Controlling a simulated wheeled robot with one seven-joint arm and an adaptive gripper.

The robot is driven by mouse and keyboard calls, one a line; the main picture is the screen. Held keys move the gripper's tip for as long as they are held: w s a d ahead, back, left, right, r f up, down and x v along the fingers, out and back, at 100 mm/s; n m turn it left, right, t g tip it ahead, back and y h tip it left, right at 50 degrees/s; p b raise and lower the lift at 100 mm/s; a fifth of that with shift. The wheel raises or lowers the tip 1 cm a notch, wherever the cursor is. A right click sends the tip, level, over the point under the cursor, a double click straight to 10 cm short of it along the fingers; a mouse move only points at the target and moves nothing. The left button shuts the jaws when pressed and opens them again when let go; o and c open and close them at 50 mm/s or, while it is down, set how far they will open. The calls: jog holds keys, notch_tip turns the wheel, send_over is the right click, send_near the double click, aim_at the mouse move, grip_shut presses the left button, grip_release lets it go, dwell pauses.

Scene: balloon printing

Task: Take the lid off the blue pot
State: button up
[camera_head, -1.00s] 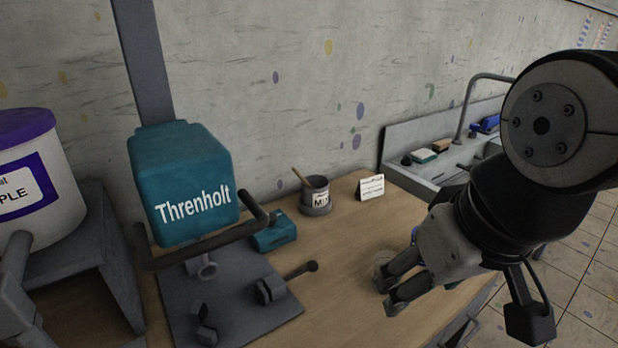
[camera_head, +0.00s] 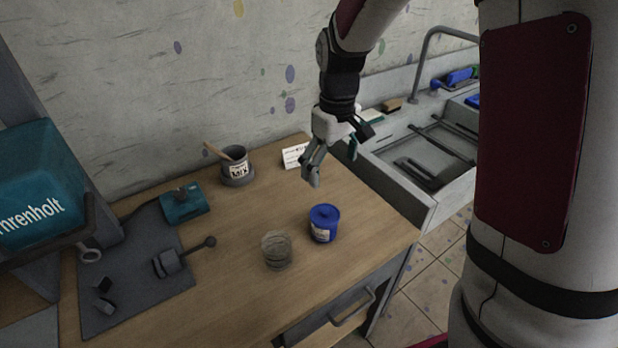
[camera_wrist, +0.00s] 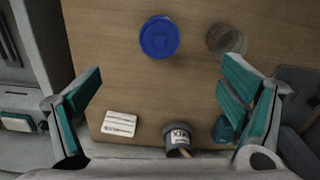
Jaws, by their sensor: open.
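The blue pot (camera_head: 323,230) stands upright on the wooden worktop, near its front right, with a pale label on its side. Its blue lid (camera_head: 324,212) is on top. In the wrist view the round lid (camera_wrist: 159,37) shows from above at the upper middle. My gripper (camera_head: 328,170) is above the worktop, behind the pot and apart from it. In the wrist view my gripper's teal-padded fingers (camera_wrist: 160,105) are spread wide with nothing between them.
A clear glass jar (camera_head: 277,250) stands close left of the pot. Behind are a grey mixing pot (camera_head: 238,168) with a stick and a white card (camera_head: 294,155). A grey sink (camera_head: 425,165) adjoins on the right. A teal press (camera_head: 40,190) stands at left.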

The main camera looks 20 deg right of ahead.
aim_at(327, 212)
jog(key=f, duration=0.5)
jog(key=f+p, duration=0.1)
jog(key=f, duration=0.4)
jog(key=f+p, duration=0.1)
jog(key=f, duration=0.4)
jog(key=shift+w+a+f, duration=0.1)
jog(key=shift+w, duration=0.2)
jog(key=c, duration=0.9)
